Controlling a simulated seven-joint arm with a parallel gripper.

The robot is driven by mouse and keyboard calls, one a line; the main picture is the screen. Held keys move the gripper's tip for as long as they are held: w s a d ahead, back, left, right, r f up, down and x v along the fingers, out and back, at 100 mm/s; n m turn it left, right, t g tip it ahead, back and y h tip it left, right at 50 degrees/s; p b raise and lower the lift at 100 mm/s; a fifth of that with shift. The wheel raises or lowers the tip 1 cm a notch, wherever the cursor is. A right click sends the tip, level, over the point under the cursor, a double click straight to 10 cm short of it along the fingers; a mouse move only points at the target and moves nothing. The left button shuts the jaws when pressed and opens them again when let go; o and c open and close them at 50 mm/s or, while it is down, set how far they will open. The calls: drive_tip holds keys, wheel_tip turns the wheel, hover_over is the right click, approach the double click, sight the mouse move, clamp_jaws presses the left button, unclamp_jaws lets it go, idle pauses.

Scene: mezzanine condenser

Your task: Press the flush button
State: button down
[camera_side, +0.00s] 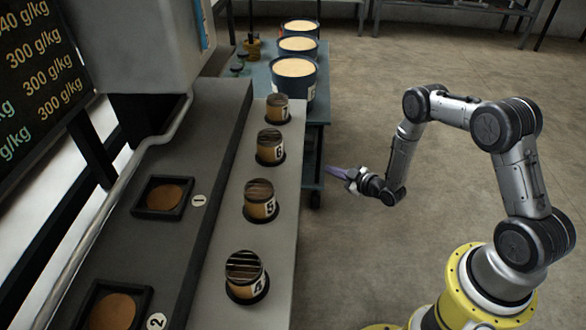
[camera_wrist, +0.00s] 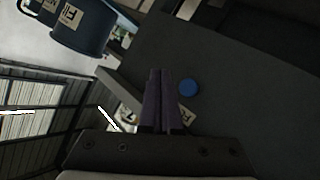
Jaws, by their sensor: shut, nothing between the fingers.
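A round blue button (camera_wrist: 189,87) shows in the wrist view on a dark grey surface, just right of my fingertips; I take it for the flush button. A small pale label (camera_wrist: 187,115) sits just below it, its text too small to read. My gripper (camera_wrist: 158,74) is shut and empty, its two purple fingers together. They appear beside the button in the picture; I cannot tell the gap in depth. In the side view my gripper (camera_side: 333,172) is at the right side of the bench, pointing left toward it. The button does not show there.
Several numbered cups (camera_side: 262,200) stand along the grey bench (camera_side: 222,250). Trays with brown discs (camera_side: 163,196) lie to the left. Blue buckets of pale material (camera_side: 296,72) stand on the blue table behind. The floor right of the bench is open.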

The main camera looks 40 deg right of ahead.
drive_tip(key=w+a, duration=0.6)
idle(0.4)
idle(1.9)
drive_tip(key=shift+w+a, duration=0.3)
drive_tip(key=shift+w, duration=0.05)
drive_tip(key=shift+w+a, duration=0.3)
drive_tip(key=shift+a, duration=0.05)
idle(0.8)
drive_tip(key=shift+s+d, duration=0.1)
drive_tip(key=shift+d, duration=0.05)
drive_tip(key=shift+s+d, duration=0.5)
drive_tip(key=shift+s+d, duration=0.1)
idle(0.4)
drive_tip(key=shift+s+d, duration=1.65)
drive_tip(key=shift+s, duration=0.05)
